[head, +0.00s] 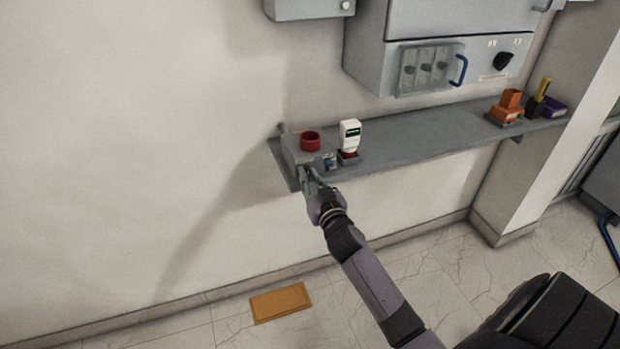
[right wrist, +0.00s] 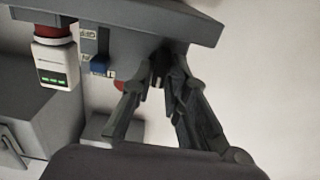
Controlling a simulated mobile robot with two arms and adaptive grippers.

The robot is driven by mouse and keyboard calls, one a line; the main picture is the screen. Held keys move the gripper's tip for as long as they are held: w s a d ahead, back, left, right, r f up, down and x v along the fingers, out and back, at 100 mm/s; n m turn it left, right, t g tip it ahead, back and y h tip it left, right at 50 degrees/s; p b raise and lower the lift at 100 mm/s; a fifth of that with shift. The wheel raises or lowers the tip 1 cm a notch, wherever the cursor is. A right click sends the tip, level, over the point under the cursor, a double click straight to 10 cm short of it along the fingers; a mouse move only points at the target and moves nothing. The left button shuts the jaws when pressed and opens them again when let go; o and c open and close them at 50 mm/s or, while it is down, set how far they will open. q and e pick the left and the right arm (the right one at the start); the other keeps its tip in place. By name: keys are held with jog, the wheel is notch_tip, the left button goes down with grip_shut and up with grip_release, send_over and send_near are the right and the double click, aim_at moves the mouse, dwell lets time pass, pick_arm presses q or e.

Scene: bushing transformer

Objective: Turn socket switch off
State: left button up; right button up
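The grey socket box (head: 296,158) with a red round socket (head: 310,141) on top sits at the left end of the wall shelf. In the right wrist view, the box (right wrist: 135,22) has a blue switch (right wrist: 99,65) with an OFF label (right wrist: 88,34) on one side of it and an I mark on the other. My right gripper (head: 308,176) is at the front of the box. In the right wrist view its fingers (right wrist: 157,88) are apart, with a small dark part between or behind them; contact is unclear. The blue switch lies left of the fingers. My left gripper is not in view.
A white device with a green display (head: 350,134) stands right of the box and also shows in the right wrist view (right wrist: 54,64). The shelf (head: 430,136) is clear to orange holders (head: 508,106). A grey cabinet (head: 370,55) hangs above. An orange board (head: 280,302) lies on the floor.

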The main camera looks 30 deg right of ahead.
grip_shut()
jog(key=shift+n, duration=0.3)
jog(key=shift+a+f+n+p, duration=0.15)
jog(key=shift+n+p, duration=0.1)
jog(key=shift+n, duration=4.1)
jog(key=shift+a+f+n+p, duration=0.1)
jog(key=shift+n+p, duration=0.1)
jog(key=shift+n, duration=4.15)
jog(key=shift+o, duration=2.4)
grip_release()
